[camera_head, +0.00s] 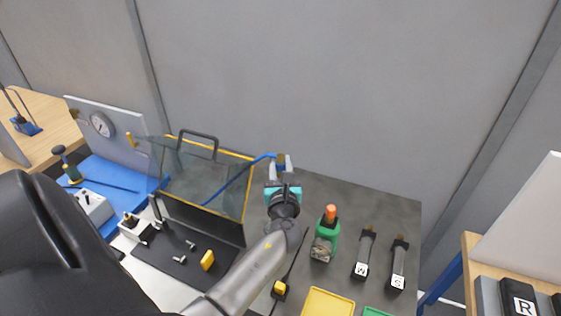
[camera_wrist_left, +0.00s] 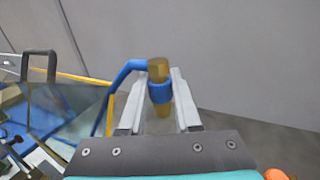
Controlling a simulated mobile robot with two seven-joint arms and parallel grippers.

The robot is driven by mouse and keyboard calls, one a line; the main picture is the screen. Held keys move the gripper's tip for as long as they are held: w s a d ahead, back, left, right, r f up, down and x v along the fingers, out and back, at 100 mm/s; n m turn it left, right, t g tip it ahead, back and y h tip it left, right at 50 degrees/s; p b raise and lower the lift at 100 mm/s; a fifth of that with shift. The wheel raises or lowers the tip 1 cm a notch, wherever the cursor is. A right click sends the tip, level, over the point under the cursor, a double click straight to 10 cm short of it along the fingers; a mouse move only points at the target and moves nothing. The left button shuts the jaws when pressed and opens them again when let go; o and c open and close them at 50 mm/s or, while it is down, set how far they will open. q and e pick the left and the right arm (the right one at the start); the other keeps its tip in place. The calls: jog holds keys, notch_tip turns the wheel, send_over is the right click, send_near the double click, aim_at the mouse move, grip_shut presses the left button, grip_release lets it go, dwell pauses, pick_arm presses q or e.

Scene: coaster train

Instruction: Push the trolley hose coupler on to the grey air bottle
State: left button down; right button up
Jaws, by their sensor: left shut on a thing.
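My left gripper (camera_head: 281,168) is at the back of the dark grey table top. It is shut on the hose coupler (camera_wrist_left: 158,70), a brass piece with a blue collar, standing upright between the two fingers. A blue hose (camera_head: 237,178) runs from the coupler to the left, past the clear-sided case. My right gripper is not in view.
A yellow-edged clear guard (camera_head: 250,190) with a handle stands just left of my gripper. A yellow tray (camera_head: 328,303) lies in front.

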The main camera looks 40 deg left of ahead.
pick_arm(q)
notch_tip(320, 180, down, 6)
jog(key=b, duration=0.5)
jog(key=shift+r, duration=0.1)
dwell(1.9)
jog(key=shift+s+f+b, duration=0.1)
jog(key=shift+f+b, duration=1.2)
jog(key=shift+f, duration=0.4)
dwell(0.5)
jog(key=c, duration=0.5)
grip_release()
jog(key=shift+d, duration=0.1)
